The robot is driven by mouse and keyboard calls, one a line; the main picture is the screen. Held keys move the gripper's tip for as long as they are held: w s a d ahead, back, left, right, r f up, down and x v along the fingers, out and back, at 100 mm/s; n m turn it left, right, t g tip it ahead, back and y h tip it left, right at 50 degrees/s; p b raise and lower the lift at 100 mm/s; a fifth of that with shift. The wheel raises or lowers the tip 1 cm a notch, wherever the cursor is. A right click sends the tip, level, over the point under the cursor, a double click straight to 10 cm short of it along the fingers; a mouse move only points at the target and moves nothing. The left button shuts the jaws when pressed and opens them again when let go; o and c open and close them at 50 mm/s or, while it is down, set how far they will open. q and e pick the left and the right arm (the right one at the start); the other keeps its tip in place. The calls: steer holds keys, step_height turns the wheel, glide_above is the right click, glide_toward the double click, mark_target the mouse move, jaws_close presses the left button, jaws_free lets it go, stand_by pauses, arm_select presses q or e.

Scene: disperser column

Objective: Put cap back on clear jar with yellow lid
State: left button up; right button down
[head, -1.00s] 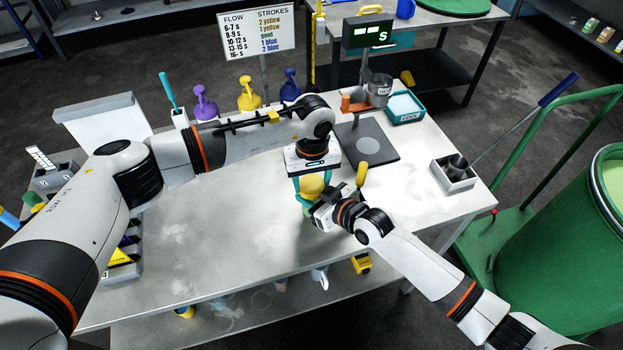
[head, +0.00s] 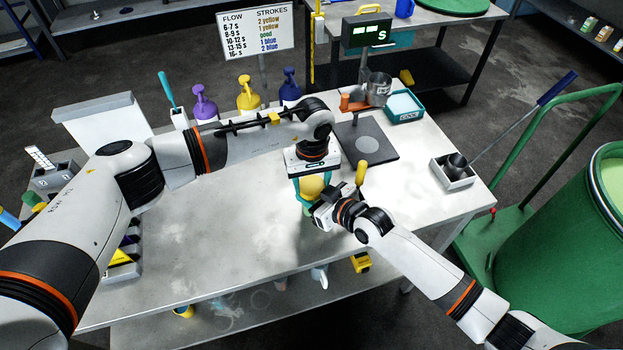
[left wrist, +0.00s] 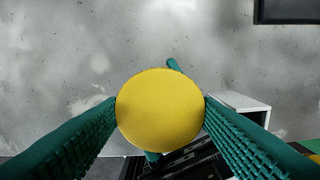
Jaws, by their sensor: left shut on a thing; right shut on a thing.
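The round yellow lid (left wrist: 160,110) fills the middle of the left wrist view, between the teal fingers of my left gripper (left wrist: 161,108). In the head view the lid (head: 312,187) shows under my left gripper (head: 311,183), which is shut on it. My right gripper (head: 309,208) comes in from the right, just below the lid, and is shut on what appears to be the clear jar. The jar itself is hidden by the lid and the fingers. I cannot tell whether lid and jar touch.
Purple (head: 205,103), yellow (head: 248,93) and blue (head: 290,84) pump bottles line the back edge.

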arm_select(q)
steer(key=shift+a+f, duration=0.3)
steer(key=shift+f, duration=0.25)
steer(key=o, duration=0.7)
steer(key=r, duration=0.4)
steer(key=shift+w+d, duration=0.1)
steer(key=shift+d, duration=0.1)
steer(key=shift+r, duration=0.2)
steer(key=c, duration=1.1)
steer(key=shift+r, duration=2.05)
